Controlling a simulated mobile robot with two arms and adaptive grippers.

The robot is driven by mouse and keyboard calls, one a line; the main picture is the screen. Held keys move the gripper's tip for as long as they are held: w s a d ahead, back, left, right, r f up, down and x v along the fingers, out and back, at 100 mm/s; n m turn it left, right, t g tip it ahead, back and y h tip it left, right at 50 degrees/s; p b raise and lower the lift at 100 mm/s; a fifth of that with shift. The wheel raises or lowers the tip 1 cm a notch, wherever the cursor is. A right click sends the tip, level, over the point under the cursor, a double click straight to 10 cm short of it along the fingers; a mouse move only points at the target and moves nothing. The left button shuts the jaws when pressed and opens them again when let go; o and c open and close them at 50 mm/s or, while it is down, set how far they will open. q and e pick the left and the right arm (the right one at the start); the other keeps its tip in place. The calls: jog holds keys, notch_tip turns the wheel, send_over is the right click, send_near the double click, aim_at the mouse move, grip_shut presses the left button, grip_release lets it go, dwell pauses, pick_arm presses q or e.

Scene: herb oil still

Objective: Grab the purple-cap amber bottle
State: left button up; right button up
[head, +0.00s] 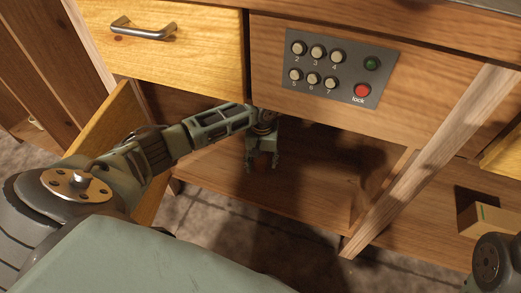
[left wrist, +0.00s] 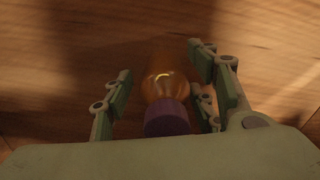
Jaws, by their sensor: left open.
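The amber bottle (left wrist: 163,82) with a purple cap (left wrist: 167,118) shows in the left wrist view, its cap toward my palm. My left gripper (left wrist: 160,85) is open, with fingers on both sides of the bottle. Gaps show between the bottle and the fingers, wider on the left. In the head view my left gripper (head: 262,160) reaches into the open wooden cabinet compartment below the keypad. I cannot make out the bottle there. My right gripper is not in view.
A keypad panel (head: 337,68) with numbered buttons, a green button and a red lock button is above the compartment. A yellow drawer (head: 200,38) is at upper left. An open door (head: 95,125) stands beside my left arm.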

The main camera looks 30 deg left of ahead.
pick_arm(q)
jog(key=shift+f, duration=0.15)
jog(key=shift+c, duration=0.3)
jog(key=c, duration=1.2)
jog(key=shift+o, duration=0.2)
